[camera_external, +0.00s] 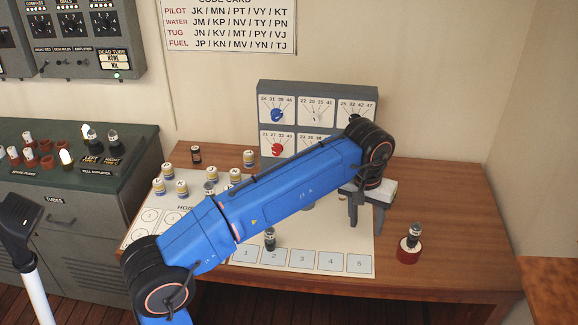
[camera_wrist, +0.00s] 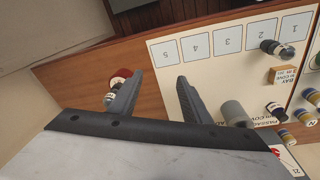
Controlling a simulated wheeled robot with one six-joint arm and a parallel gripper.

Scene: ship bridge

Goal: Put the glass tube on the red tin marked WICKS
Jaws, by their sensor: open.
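A small glass tube (camera_external: 414,234) with a dark upper part stands upright on a red tin (camera_external: 408,254) at the right of the desk. The red tin (camera_wrist: 121,74) and the tube (camera_wrist: 109,99) also show in the wrist view, partly behind a finger. The tin's marking cannot be read. Another dark-topped tube (camera_external: 270,239) stands by the numbered squares on the white sheet; it shows in the wrist view too (camera_wrist: 276,48). My gripper (camera_external: 365,224) is open and points down, left of the red tin and apart from it. Nothing is between its fingers (camera_wrist: 159,78).
A grey dial panel (camera_external: 318,88) stands at the back of the desk. Several yellow-banded pieces (camera_external: 181,187) and a dark jar (camera_external: 196,154) are at the left. A grey cylinder (camera_wrist: 235,112) and a wooden block (camera_wrist: 284,75) lie near the gripper. Bare wood surrounds the red tin.

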